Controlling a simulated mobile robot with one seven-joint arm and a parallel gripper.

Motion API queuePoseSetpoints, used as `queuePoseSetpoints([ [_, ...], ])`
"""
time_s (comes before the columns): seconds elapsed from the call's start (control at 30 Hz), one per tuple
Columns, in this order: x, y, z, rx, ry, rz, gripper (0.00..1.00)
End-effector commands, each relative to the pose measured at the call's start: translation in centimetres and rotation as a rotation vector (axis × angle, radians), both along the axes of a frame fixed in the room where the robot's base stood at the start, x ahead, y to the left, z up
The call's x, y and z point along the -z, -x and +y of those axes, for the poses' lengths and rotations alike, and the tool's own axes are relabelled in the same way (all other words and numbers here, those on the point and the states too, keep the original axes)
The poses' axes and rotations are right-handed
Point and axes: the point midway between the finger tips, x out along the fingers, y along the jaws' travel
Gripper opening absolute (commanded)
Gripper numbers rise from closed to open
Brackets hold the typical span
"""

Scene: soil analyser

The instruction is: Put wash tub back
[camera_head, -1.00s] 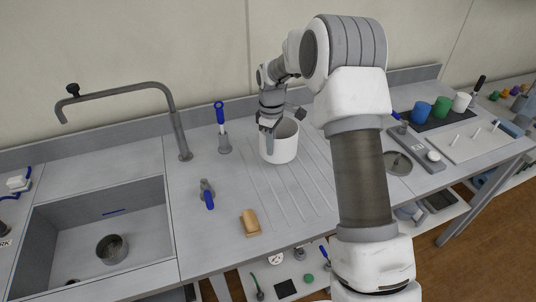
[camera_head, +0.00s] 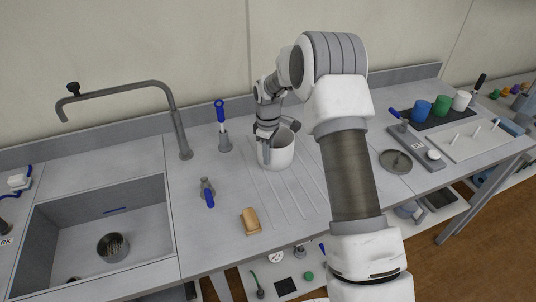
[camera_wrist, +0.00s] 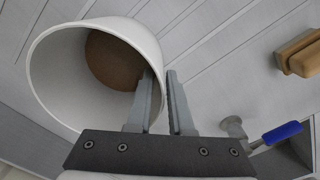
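The wash tub (camera_head: 279,154) is a white, round, open-topped tub. It is upright over the ribbed drainboard (camera_head: 305,190) right of the sink; I cannot tell for sure whether its base touches. My gripper (camera_head: 267,154) points down at the tub's left rim. In the wrist view, the gripper (camera_wrist: 165,90) has one finger inside the tub (camera_wrist: 52,80) and one outside, close together on its wall. The inside bottom of the tub looks brown. My arm covers part of the counter to the right.
A sponge or brush (camera_head: 250,221), a blue-handled valve (camera_head: 207,193) and a blue-handled tool in a holder (camera_head: 223,128) stand nearby on the left. The sink (camera_head: 110,235) and faucet (camera_head: 178,125) are further left. Colored cups (camera_head: 441,106) stand far right.

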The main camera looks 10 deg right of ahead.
Motion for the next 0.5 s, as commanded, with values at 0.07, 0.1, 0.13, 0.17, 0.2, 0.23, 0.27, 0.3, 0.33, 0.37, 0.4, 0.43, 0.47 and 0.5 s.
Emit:
queuePoseSetpoints([
  [0.07, 0.0, 0.0, 0.0, 0.000, 0.000, 0.000, 0.33],
  [0.1, -0.1, 0.0, 0.0, 0.000, 0.000, 0.000, 0.33],
  [0.13, -0.1, 0.0, 0.0, 0.000, 0.000, 0.000, 0.33],
  [0.17, -0.1, 0.0, 0.0, 0.000, 0.000, 0.000, 0.33],
  [0.2, -0.1, 0.0, 0.0, 0.000, 0.000, 0.000, 0.33],
  [0.23, -0.1, 0.0, 0.0, 0.000, 0.000, 0.000, 0.33],
  [0.27, -0.1, 0.0, 0.0, 0.000, 0.000, 0.000, 0.33],
  [0.3, -0.1, 0.0, 0.0, 0.000, 0.000, 0.000, 0.33],
  [0.33, -0.1, 0.0, 0.0, 0.000, 0.000, 0.000, 0.33],
  [0.37, -0.2, 0.0, 0.0, 0.000, 0.000, 0.000, 0.33],
  [0.4, -0.4, 0.0, 0.0, 0.000, 0.000, -0.001, 0.33],
  [0.43, -0.6, 0.0, 0.0, 0.000, 0.000, -0.001, 0.33],
  [0.47, -0.9, -0.1, 0.0, 0.000, -0.001, -0.003, 0.33],
  [0.5, -1.4, -0.1, 0.0, 0.000, -0.001, -0.004, 0.33],
])
